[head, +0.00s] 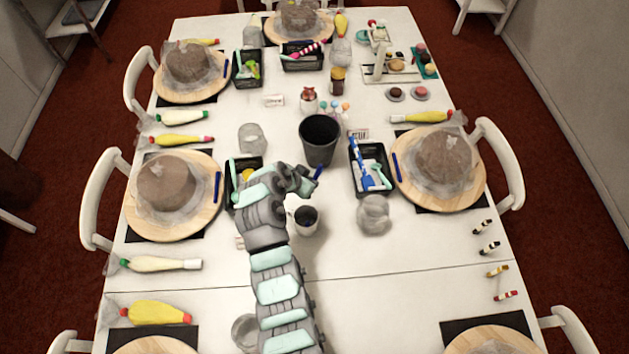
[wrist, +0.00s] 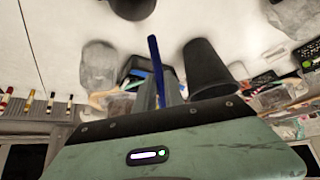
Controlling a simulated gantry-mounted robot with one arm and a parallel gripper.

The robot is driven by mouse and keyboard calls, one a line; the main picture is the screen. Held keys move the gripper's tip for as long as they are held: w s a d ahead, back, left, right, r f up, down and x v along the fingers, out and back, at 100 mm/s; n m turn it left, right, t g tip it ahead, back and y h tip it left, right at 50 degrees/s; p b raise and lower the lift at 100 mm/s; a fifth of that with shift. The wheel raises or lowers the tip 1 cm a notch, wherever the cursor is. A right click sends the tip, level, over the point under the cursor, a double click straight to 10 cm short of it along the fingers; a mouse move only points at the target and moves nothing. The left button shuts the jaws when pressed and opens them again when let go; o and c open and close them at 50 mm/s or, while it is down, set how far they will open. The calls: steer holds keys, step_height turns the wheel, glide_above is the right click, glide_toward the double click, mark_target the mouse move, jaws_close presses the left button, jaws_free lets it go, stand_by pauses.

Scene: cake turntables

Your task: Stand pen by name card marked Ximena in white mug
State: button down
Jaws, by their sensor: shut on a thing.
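My gripper (head: 306,181) is shut on a blue pen (head: 319,172) and holds it tilted above the middle of the table. The pen also shows in the wrist view (wrist: 155,62), sticking out past the fingers. The white mug (head: 299,228) with a dark inside stands just below the gripper in the head view, partly beside my arm. The pen is apart from the mug. One name card (head: 274,100) stands farther back and another (head: 358,134) stands right of the black cup; I cannot read either surely. A third card (head: 239,242) is mostly hidden by my arm.
A tall black cup (head: 319,139) stands just behind the gripper. A black tray of tools (head: 355,178) is to the right, with a clear crumpled bag (head: 374,214) in front. Other blue pens lie by the left cake (head: 217,187) and right cake (head: 395,166).

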steer(key=s+a+f+b, duration=0.2)
steer(key=s+f+b, duration=0.2)
steer(key=f, duration=0.5)
steer(key=shift+s+a+f+t+h+b, duration=0.15)
steer(key=shift+s+a+t+h+b, duration=0.15)
steer(key=shift+b, duration=0.4)
stand_by(0.6)
steer(key=shift+a, duration=0.1)
steer(key=c, duration=1.3)
jaws_free()
steer(key=shift+c, duration=0.2)
